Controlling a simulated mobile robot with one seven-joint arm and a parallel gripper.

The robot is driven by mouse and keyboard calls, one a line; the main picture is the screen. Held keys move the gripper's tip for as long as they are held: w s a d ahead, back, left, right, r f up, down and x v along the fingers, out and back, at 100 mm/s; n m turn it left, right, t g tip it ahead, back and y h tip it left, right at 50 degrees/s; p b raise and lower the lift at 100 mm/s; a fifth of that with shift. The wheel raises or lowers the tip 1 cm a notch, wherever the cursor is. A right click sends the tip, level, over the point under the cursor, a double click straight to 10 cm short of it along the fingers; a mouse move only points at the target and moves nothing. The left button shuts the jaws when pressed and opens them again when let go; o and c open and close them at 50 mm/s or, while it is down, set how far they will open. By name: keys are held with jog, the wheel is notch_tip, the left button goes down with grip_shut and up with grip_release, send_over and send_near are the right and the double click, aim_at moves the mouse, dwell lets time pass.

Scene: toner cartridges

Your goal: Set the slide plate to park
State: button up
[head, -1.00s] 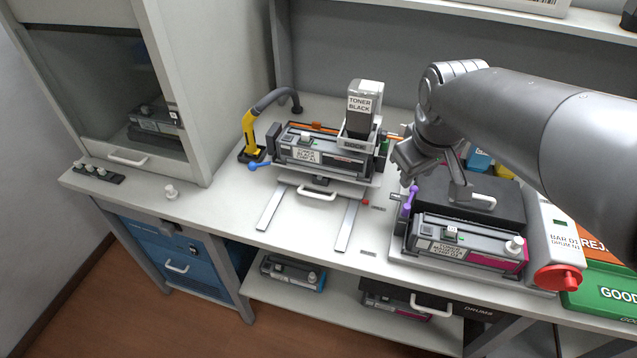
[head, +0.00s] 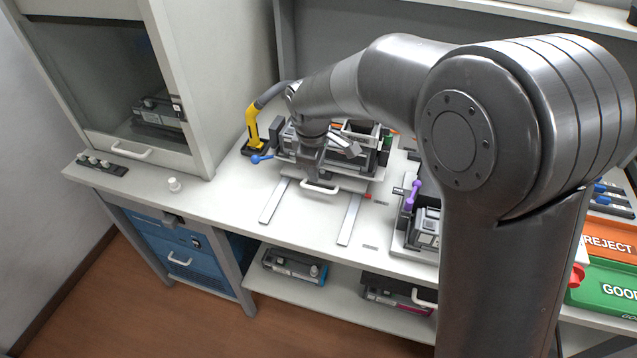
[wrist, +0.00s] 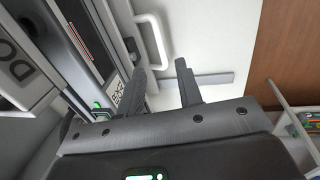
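The slide plate (head: 349,184) is a light grey plate under the cartridge dock, at the back end of two flat rails (head: 349,220). Its white bar handle (head: 320,189) faces the front; it also shows in the wrist view (wrist: 162,42). My gripper (head: 317,172) is above the plate's front, close to the handle. In the wrist view my gripper (wrist: 164,75) has its two dark fingers apart with nothing between them, and the handle lies beyond the tips. My arm hides part of the dock and the cartridge on it.
A yellow tool (head: 253,132) and a blue-knobbed lever (head: 260,158) stand left of the dock. A purple lever (head: 411,196) is to the right. A small red mark (head: 367,197) lies beside the right rail. The bench between the rails is clear.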

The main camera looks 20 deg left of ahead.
aim_at(319, 189)
jog(key=f, duration=0.2)
jog(key=w+f, duration=0.1)
jog(key=f, duration=0.4)
jog(key=shift+w+f, duration=0.25)
jog(key=shift+f, duration=0.15)
grip_shut()
